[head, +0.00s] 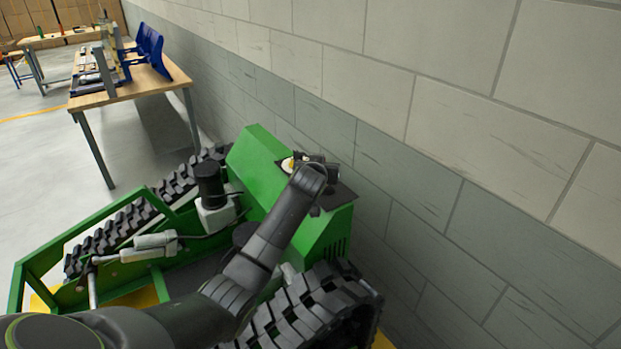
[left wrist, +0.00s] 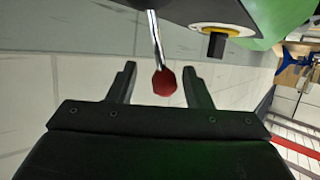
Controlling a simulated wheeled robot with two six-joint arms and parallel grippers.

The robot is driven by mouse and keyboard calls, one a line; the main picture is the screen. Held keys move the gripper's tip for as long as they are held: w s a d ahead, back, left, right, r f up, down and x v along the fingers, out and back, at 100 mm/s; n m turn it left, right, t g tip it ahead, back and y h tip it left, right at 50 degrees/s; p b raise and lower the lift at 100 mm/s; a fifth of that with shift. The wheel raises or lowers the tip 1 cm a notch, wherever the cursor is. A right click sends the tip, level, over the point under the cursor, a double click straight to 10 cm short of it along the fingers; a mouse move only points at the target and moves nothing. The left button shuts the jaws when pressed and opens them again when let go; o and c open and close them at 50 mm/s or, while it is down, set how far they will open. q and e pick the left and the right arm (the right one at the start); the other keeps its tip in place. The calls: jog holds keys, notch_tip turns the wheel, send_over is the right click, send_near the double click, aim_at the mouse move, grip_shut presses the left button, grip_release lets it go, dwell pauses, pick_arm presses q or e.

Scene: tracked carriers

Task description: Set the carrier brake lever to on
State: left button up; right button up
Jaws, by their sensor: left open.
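The green tracked carrier (head: 250,160) stands beside the wall. In the left wrist view a thin metal lever with a dark red knob (left wrist: 164,82) hangs down from the top of the picture, where a dark panel (left wrist: 205,10) shows. My left gripper (left wrist: 160,72) is open. The knob appears between its two fingers, with a gap on each side; I cannot tell its exact depth. In the head view my left arm reaches over the carrier to the dark panel on its green housing, and the arm hides the lever there. My right gripper is not in view.
A yellow-ringed black knob (left wrist: 217,42) sits beside the lever. The block wall (head: 420,130) runs close along the carrier's right side. A wooden workbench (head: 150,80) with blue bins (head: 150,50) stands farther back. Open floor (head: 50,150) lies at the left.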

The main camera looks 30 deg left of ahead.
pick_arm(q)
jog(key=b+v, duration=0.2)
jog(key=v, duration=1.2)
jog(key=shift+s+a, duration=0.15)
jog(key=shift+s, duration=0.15)
